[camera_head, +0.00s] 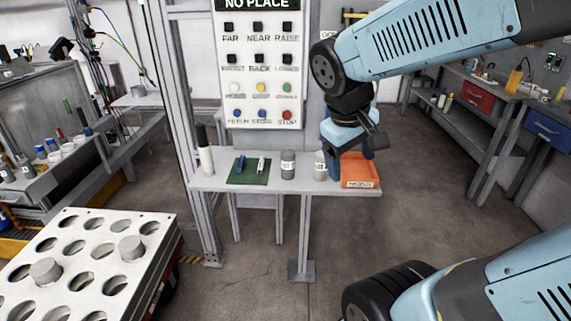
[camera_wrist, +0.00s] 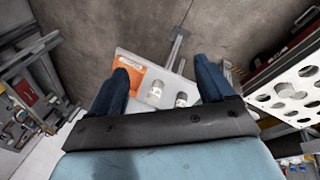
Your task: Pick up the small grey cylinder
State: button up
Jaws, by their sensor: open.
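A small grey cylinder (camera_head: 288,164) with a pale label stands upright on the narrow grey shelf (camera_head: 222,183). Two plain grey cylinders, one at the left (camera_head: 45,271) and one at the right (camera_head: 131,248), sit in the white plate with round holes (camera_head: 68,262). My gripper (camera_head: 350,165) is open and points down over the shelf's right part, right of the labelled cylinder. In the wrist view my open gripper (camera_wrist: 163,75) shows both blue fingers apart, with a whitish container (camera_wrist: 155,93) and a darker cylinder (camera_wrist: 181,100) seen between them. Nothing is held.
A white container (camera_head: 320,166) stands beside the labelled cylinder, close to my gripper. An orange tray (camera_head: 360,183) lies at the shelf's right end. A green mat (camera_head: 237,178) with small items and a white bottle (camera_head: 205,153) are further left. A button panel (camera_head: 260,75) rises behind.

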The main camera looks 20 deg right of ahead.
jog(key=w+d+f+n+g+h, duration=0.3)
jog(key=w+d+f+n+h, duration=0.15)
jog(key=h, duration=0.25)
jog(key=n+t, duration=1.6)
jog(key=n, duration=0.6)
send_near(285, 166)
jog(key=shift+m+h, duration=0.25)
jog(key=shift+h, duration=0.05)
jog(key=x, duration=0.4)
jog(key=f+x, duration=0.1)
jog(key=x, duration=0.2)
jog(key=shift+w+d+f, duration=0.1)
jog(key=shift+r+x, duration=0.15)
jog(key=shift+x, duration=1.15)
jog(key=shift+r+x, duration=0.15)
jog(key=shift+x, duration=1.15)
jog(key=c, duration=1.4)
